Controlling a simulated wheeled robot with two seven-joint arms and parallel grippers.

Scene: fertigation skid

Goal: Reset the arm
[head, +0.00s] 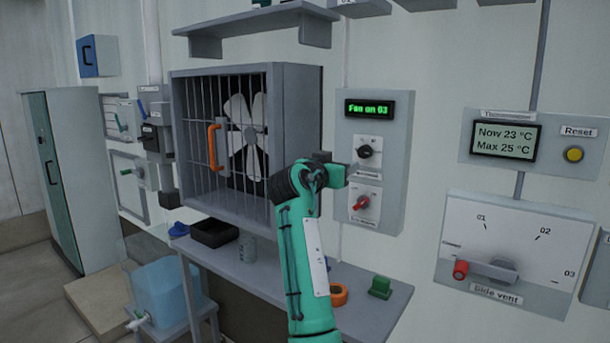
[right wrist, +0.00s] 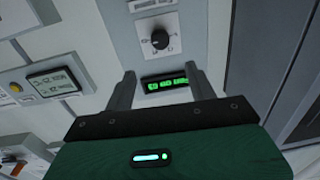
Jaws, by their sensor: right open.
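My right arm is green and reaches up from the bottom of the head view. Its gripper (head: 340,168) is in front of the wall, between the caged fan (head: 245,125) and the fan control panel (head: 398,160). In the right wrist view the two fingers of this gripper (right wrist: 159,78) are spread, with nothing between them. Beyond them are the green-lit display (right wrist: 166,83) and a black knob (right wrist: 159,40), seen upside down and apart from the fingers. The display reads "Fan on 03" in the head view. My left gripper is not in view.
A shelf (head: 250,22) juts out above the fan cage. Below, a bench (head: 235,270) holds a black tray (head: 214,233), an orange ring (head: 339,294) and a green block (head: 380,287).

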